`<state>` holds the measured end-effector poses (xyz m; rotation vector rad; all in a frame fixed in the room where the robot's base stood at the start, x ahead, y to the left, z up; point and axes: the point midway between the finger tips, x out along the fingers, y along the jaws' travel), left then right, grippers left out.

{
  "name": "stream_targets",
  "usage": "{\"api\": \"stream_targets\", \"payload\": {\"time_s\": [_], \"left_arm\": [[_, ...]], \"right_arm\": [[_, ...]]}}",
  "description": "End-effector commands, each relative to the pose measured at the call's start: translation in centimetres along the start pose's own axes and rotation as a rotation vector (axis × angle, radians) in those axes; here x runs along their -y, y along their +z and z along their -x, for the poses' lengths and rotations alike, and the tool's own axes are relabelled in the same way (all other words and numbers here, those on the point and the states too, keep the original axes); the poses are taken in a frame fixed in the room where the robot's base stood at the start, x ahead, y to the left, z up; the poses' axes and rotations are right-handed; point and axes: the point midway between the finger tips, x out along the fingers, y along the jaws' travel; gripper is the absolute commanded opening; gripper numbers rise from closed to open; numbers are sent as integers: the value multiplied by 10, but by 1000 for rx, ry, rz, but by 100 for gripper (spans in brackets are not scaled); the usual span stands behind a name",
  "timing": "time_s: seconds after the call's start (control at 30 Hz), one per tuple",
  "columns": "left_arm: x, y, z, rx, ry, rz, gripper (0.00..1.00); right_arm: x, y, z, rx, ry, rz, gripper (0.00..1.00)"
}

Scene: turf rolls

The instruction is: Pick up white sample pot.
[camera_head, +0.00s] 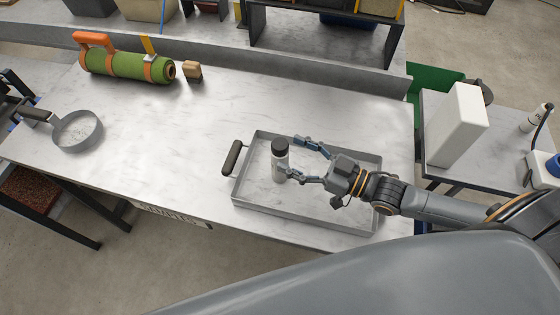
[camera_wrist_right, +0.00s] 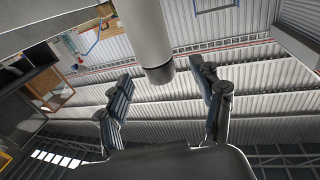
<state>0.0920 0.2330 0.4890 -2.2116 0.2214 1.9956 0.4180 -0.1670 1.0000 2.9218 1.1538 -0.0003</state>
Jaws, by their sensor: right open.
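The white sample pot (camera_head: 279,168), a pale upright cylinder with a black lid, stands in the shallow grey metal tray (camera_head: 331,216) near its left side. My right gripper (camera_head: 294,157) reaches in from the right, low over the tray. It is open and empty, with its fingertips close to the pot's right side. In the right wrist view the pot (camera_wrist_right: 146,28) is in front of the open fingers (camera_wrist_right: 160,75), its dark lid towards the bottom of the picture. Contact with the pot cannot be told. My left gripper is not in view.
A green turf roll (camera_head: 130,66) with orange bands and handle lies at the back left, a small wooden block (camera_head: 193,70) beside it. A round grey pan (camera_head: 77,131) is at the left. The middle of the bench is clear. A white box (camera_head: 459,124) stands right.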

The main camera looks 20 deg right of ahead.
Motion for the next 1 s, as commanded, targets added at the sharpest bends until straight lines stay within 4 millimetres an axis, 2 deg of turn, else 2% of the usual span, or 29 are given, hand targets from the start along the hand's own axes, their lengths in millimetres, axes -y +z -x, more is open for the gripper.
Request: {"api": "stream_targets", "payload": {"time_s": [0.1,0.3,0.6,0.9,0.93,1.0], "left_arm": [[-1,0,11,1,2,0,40],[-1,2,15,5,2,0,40],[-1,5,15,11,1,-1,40],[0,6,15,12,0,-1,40],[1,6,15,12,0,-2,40],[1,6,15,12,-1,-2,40]], "right_arm": [[-2,-6,-18,-5,1,1,67],[-2,-2,-38,-2,0,1,67],[-1,-1,-41,0,-1,1,65],[-1,-1,-41,0,-1,1,4],[-1,-1,-41,0,-1,1,0],[-1,-2,-41,-2,-1,1,0]]}}
